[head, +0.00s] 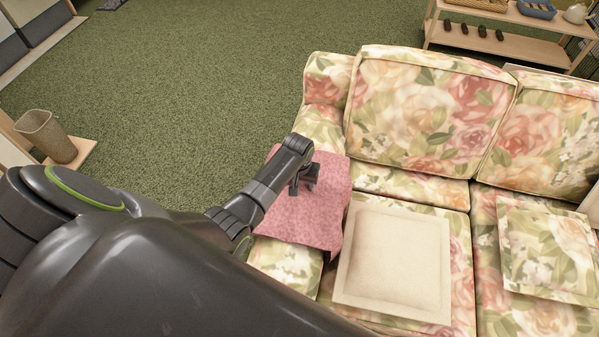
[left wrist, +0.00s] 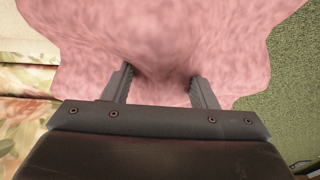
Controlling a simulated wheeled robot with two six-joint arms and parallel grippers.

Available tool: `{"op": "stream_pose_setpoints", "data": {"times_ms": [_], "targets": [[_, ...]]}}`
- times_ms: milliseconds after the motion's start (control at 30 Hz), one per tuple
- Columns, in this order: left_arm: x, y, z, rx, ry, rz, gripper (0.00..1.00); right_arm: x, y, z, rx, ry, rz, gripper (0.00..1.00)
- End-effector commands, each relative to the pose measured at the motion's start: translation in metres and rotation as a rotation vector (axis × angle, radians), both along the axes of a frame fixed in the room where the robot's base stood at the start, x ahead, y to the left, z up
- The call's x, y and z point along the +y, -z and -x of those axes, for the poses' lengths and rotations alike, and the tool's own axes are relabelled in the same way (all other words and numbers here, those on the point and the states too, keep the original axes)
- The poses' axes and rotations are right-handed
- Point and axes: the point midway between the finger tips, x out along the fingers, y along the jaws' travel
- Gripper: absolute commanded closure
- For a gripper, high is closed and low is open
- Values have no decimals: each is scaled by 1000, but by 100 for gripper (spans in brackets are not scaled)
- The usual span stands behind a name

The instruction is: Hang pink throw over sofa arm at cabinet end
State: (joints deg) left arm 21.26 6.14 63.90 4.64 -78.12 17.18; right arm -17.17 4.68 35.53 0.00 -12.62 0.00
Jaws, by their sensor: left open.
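The pink throw (head: 310,218) lies draped over the left arm of the floral sofa (head: 291,262), partly down onto the seat side. My left gripper (head: 304,188) is over the throw in the head view, pointing down at it. In the left wrist view the pink throw (left wrist: 165,45) fills most of the picture, and the two fingers of my left gripper (left wrist: 163,88) stand apart with pink cloth beyond and between them. I cannot tell whether the fingertips touch the cloth. The throw's far left edge is partly hidden by my arm. My right gripper is not in view.
A cream cushion (head: 393,262) lies on the seat just right of the throw, and a floral cushion (head: 548,252) is farther right. A wooden shelf (head: 500,42) with shoes stands behind the sofa. A woven basket (head: 47,136) is at the left. Green carpet (head: 200,90) is open behind.

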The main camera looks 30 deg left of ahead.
Motion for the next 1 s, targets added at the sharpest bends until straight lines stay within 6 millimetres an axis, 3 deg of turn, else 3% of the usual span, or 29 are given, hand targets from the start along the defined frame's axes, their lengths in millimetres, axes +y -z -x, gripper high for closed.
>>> {"op": "stream_pose_setpoints", "data": {"times_ms": [267, 800, 1000], "targets": [[-1, -40, 3, -5, 0, 0, 48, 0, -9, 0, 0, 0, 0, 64], [-4, -146, 16, -6, 1, -2, 48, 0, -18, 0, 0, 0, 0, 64], [-5, -167, 18, -2, 1, -1, 48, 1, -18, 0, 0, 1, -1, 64]]}}
